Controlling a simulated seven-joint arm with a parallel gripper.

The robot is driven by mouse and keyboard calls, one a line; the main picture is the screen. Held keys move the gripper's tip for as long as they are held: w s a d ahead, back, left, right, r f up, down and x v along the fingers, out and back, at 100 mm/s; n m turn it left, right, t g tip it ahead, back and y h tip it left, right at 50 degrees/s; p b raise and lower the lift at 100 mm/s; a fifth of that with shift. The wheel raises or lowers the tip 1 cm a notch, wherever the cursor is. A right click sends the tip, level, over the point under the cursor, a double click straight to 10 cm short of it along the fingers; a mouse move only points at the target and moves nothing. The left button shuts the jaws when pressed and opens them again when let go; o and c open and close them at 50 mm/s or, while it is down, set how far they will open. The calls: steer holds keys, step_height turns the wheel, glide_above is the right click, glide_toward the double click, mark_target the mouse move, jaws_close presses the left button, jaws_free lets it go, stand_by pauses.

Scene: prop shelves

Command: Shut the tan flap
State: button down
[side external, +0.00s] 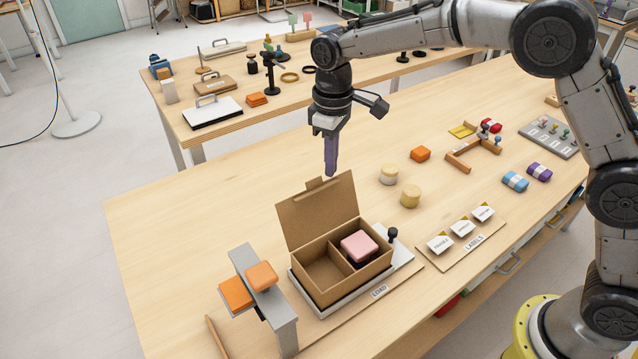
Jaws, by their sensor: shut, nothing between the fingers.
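The tan flap (318,210) is the lid of a brown cardboard box (327,297). It stands up, open, along the box's back edge, with a small tab on its top. The box has two compartments; the left one looks empty and the right one holds a pink block (360,246). My gripper (330,172) points down above and behind the flap's upper edge, with its purple fingers shut and nothing between them. It appears apart from the flap, though the exact gap in depth is hard to tell.
The box sits on a grey tray (404,254) with a dark knob (392,234). A grey stand (262,290) with orange blocks is at left. Two round pale containers (410,196) stand right of the flap. A label board (461,239) lies further right.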

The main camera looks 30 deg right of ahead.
step_height(320, 180, down, 3)
steer(key=shift+f, duration=0.1)
stand_by(0.6)
steer(key=shift+s, duration=0.15)
